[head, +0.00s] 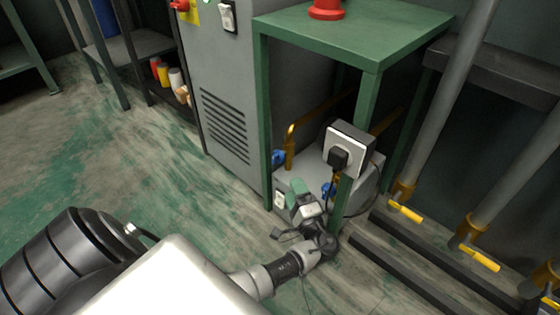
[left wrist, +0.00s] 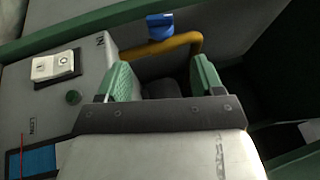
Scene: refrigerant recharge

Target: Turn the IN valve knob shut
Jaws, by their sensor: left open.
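In the left wrist view a blue valve knob (left wrist: 160,25) sits on a yellow pipe (left wrist: 165,46), close to an IN label on the grey machine (left wrist: 90,58). My left gripper (left wrist: 154,80) is open, with its two green fingertips apart and short of the knob; nothing shows held between them. In the head view my left gripper (head: 298,194) is low beside the machine under the green table. Two blue knobs show there, one at the left (head: 278,157) and one at the right (head: 328,188); I cannot tell which is IN from this view. My right gripper is out of view.
The green table (head: 350,32) and its legs frame the machine closely. A black plug sits in a socket box (head: 347,148), its cable hanging near my gripper. The machine has a white switch (left wrist: 55,66) and a blue display (left wrist: 38,161). Open floor (head: 150,150) lies at left.

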